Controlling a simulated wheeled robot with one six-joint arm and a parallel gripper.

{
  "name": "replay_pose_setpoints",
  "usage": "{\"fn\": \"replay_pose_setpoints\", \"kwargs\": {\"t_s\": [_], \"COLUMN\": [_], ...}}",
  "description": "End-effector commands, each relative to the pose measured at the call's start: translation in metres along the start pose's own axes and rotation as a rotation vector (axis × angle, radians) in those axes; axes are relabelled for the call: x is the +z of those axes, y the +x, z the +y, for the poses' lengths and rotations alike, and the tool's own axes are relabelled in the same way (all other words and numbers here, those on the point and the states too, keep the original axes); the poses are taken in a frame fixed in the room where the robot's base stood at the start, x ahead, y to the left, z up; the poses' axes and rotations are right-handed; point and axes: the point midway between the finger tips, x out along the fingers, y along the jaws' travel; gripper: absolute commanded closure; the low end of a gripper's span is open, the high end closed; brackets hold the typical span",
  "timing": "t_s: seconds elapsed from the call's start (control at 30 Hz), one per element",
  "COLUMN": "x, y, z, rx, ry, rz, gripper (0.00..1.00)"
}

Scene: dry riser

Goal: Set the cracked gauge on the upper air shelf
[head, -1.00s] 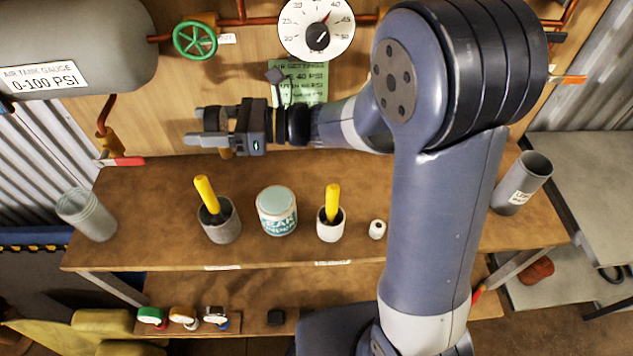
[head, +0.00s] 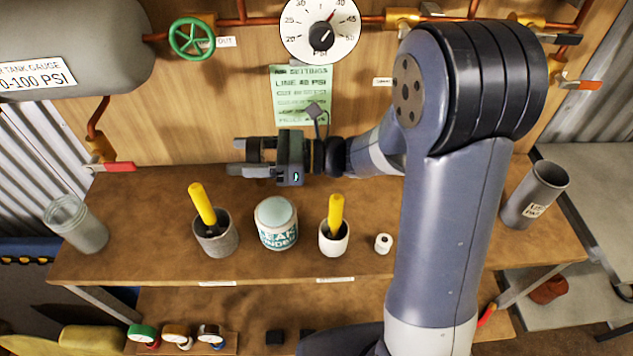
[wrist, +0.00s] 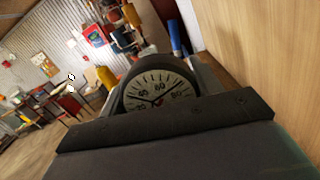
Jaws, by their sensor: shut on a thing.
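My gripper (head: 244,157) is shut on a round gauge and holds it above the back of the upper wooden shelf (head: 150,225), near the panel. In the wrist view the gauge (wrist: 155,90) shows a pale dial with dark numbers and a dark rim, standing up between the fingers. I cannot make out a crack for certain. In the head view the fingers mostly hide the gauge. Small labels (head: 335,280) on the shelf's front edge are too small to read.
The shelf holds a glass jar (head: 76,224), two pots with yellow-handled tools (head: 214,232) (head: 333,236), a lidded tin (head: 276,223), a small white roll (head: 383,243) and a grey cup (head: 535,195). Several gauges (head: 176,337) sit on the lower shelf. The upper shelf's left-middle back is clear.

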Motion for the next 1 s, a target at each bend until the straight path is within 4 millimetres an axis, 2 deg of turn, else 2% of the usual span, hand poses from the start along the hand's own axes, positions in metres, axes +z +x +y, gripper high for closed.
{"fn": "replay_pose_setpoints", "kwargs": {"t_s": [0.03, 0.4, 0.57, 0.63, 0.87, 1.0], "x": [0.002, 0.007, 0.009, -0.006, -0.024, -0.046], "y": [-0.013, -0.095, -0.126, -0.125, -0.125, -0.126], "z": [-0.001, -0.001, 0.000, -0.002, -0.004, -0.008], "rx": [-0.007, -0.007, -0.005, 0.001, 0.001, 0.001], "ry": [0.000, 0.001, 0.000, 0.007, 0.004, 0.006], "rz": [-0.002, -0.002, -0.001, -0.001, -0.001, -0.002], "gripper": [0.68, 0.68, 0.68, 0.68, 0.68, 0.68]}}
